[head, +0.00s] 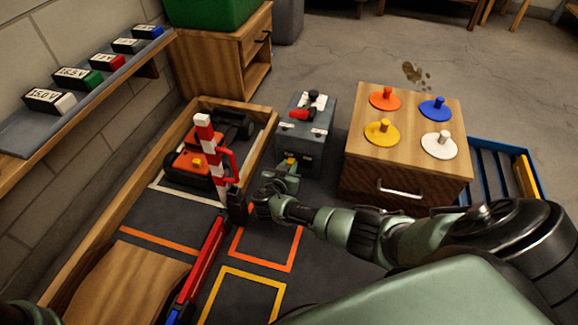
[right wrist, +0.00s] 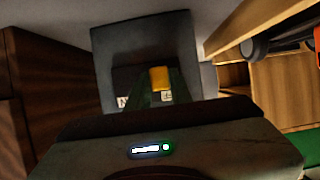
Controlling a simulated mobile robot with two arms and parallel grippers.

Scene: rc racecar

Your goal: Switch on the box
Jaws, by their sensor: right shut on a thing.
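The grey box (head: 303,148) stands on the floor at the middle of the head view, with a black, white and red item on top. Its near face also shows in the right wrist view (right wrist: 145,42), with a dark panel carrying a yellow switch (right wrist: 160,79) and small white labels on both sides. My right gripper (head: 289,168) is at this near face, its green fingers either side of the yellow switch and shut on it. My left gripper is not in view.
A wooden cabinet (head: 362,178) with coloured knobbed discs stands right of the box. A wooden-walled track area with an orange car (head: 196,170) and a red-white barrier (head: 208,140) lies left. A shelf (head: 75,112) of labelled battery packs is on the left wall.

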